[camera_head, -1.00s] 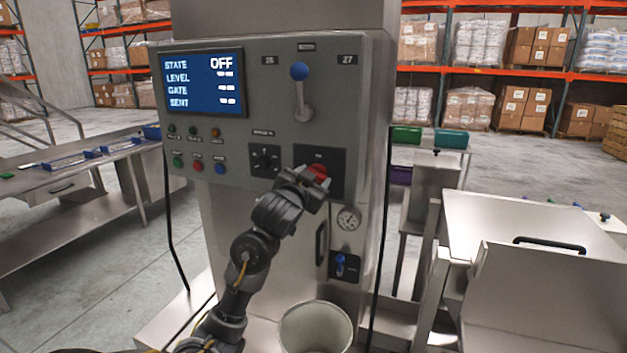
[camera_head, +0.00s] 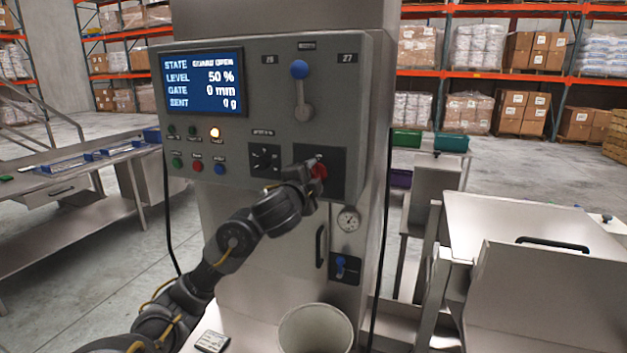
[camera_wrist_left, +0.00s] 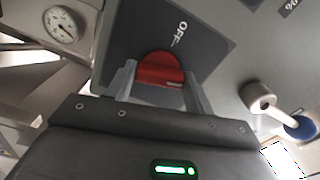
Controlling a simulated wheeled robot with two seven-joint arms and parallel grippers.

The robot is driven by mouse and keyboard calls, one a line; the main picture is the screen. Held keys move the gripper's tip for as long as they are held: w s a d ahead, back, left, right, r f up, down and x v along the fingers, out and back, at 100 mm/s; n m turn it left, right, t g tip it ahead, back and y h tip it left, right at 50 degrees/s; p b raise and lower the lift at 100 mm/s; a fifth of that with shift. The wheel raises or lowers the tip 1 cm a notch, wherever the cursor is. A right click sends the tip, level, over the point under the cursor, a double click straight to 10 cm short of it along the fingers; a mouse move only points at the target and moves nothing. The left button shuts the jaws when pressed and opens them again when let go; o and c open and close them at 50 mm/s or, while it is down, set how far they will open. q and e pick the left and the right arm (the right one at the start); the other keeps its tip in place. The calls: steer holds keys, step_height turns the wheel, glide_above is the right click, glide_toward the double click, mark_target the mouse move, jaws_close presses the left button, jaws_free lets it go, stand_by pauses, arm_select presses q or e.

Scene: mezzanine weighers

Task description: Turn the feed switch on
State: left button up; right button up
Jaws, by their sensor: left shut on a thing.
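The feed switch is a red rotary knob (camera_head: 319,171) on a dark plate (camera_head: 334,186) at the right of the grey control panel. In the left wrist view the red knob (camera_wrist_left: 160,69) sits between my two fingers, with the word OFF printed on the plate above it. My left gripper (camera_head: 316,172) is shut on the knob, and its fingers also show in the wrist view (camera_wrist_left: 160,84). The display (camera_head: 204,81) is lit and reads state GUARD OPEN, level 50 %, gate 0 mm, sent 0 g. My right gripper is not in view.
A blue-knobbed lever (camera_head: 300,85) stands above the switch, and a small black selector (camera_head: 265,158) is to its left. A gauge (camera_head: 348,219) and a white bucket (camera_head: 316,330) are below. An amber lamp (camera_head: 215,133) glows.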

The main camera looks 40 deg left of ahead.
arm_select(q)
steer(key=shift+m, duration=1.5)
steer(key=o, duration=1)
